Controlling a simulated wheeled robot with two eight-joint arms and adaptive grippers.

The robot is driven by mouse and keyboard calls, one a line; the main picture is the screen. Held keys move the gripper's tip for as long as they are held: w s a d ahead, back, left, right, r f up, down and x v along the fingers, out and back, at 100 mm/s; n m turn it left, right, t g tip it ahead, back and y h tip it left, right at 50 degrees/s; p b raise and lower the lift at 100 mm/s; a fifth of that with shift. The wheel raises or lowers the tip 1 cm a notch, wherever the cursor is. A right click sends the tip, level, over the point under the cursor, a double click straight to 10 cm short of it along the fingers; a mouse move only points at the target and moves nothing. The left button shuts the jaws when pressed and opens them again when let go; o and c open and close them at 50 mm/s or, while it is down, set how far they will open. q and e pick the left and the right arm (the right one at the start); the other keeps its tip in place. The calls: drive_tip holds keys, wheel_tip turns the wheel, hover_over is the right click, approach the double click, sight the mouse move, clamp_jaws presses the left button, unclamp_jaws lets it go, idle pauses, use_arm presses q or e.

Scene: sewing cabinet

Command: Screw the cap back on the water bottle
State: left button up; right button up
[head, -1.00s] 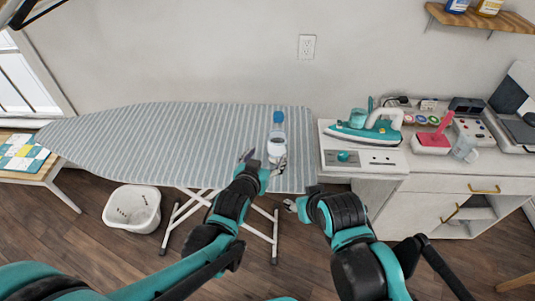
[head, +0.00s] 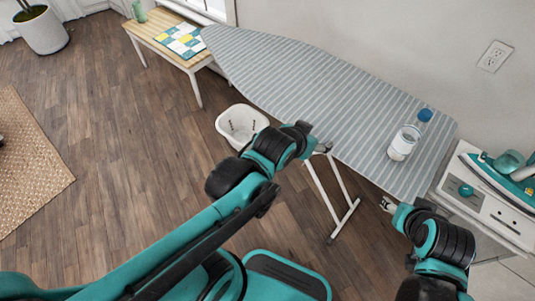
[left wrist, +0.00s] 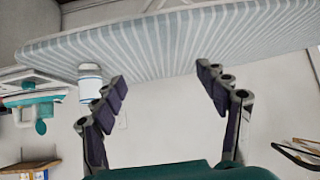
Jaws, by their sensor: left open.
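The water bottle (head: 401,146), white-bodied with a clear upper part, stands on the striped ironing board near its right end. The blue cap (head: 425,114) shows just beyond the bottle's upper end; I cannot tell whether it sits on the bottle or behind it. The left wrist view shows the bottle's white body (left wrist: 91,84) upside down, with no blue cap visible. My left gripper (head: 322,148) is open and empty at the board's front edge, left of the bottle; its spread fingers show in the wrist view (left wrist: 160,88). My right gripper (head: 387,204) is by the front edge, below the bottle; its jaws are unclear.
The ironing board (head: 310,85) is clear left of the bottle. A teal iron (head: 508,172) rests on the white cabinet at right. A white basket (head: 241,124) is on the floor, and a small wooden table (head: 172,46) stands behind it. The wall is behind the board.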

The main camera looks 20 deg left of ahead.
use_arm(q)
drive_tip(key=s+a+f+n+g+y, duration=0.1)
drive_tip(key=s+a+n+g+y, duration=0.1)
drive_tip(key=s+a, duration=0.6)
drive_tip(key=shift+s+a+f, duration=0.4)
drive_tip(key=shift+s, duration=0.45)
idle(2.1)
